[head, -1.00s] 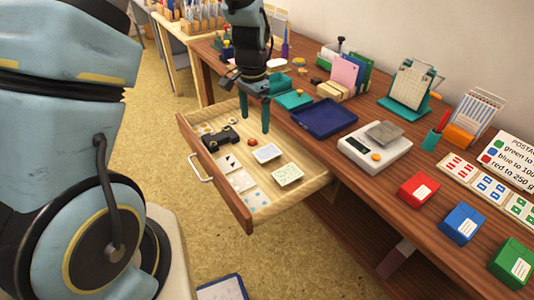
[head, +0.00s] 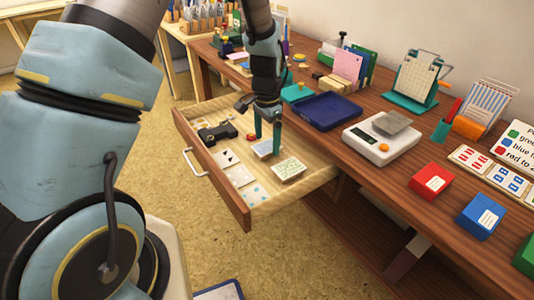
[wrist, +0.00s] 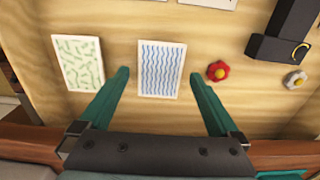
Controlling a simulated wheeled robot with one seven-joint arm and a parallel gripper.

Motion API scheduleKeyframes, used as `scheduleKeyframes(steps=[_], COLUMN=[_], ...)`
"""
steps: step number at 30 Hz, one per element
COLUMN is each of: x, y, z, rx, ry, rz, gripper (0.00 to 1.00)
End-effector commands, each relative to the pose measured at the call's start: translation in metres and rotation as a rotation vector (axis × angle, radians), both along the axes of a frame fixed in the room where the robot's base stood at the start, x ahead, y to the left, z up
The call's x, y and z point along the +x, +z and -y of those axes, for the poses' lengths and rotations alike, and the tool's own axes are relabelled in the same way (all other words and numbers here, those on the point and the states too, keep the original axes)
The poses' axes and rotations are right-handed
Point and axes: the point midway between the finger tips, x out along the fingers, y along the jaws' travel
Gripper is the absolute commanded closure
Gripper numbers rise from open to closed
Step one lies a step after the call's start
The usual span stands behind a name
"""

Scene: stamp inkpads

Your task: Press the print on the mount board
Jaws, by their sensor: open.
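My gripper (head: 267,143) is open and empty, pointing down over the pulled-out drawer (head: 215,196). In the wrist view its two green fingers (wrist: 160,76) stand on either side of a white card with blue wavy lines (wrist: 161,68). I cannot tell how far above the card they are. The blue-lined card also shows in the head view (head: 263,153), partly behind the fingers. A card with a green pattern (wrist: 78,62) lies to its left and shows thicker in the head view (head: 289,168). I cannot tell which piece is the mount board.
The drawer also holds a black tool (head: 216,132), a red flower-like piece (wrist: 218,71), a grey one (wrist: 295,79) and flat cards (head: 239,177). On the desk are a blue tray (head: 325,113), a scale (head: 380,146), and red (head: 431,181) and blue (head: 480,217) boxes.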

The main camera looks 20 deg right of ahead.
Motion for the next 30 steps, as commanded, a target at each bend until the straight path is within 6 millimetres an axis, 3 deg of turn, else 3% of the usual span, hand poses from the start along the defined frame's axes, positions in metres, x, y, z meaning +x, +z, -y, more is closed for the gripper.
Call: scheduleKeyframes(steps=[3, 13, 30], x=[-0.0003, -0.0002, -0.0001], y=[-0.0115, -0.0127, -0.0126], z=[0.0002, 0.0002, 0.0002], rx=[0.000, 0.000, 0.000], ry=[0.000, 0.000, 0.000], rz=[-0.001, -0.001, -0.001], gripper=[0.03, 0.03, 0.35])
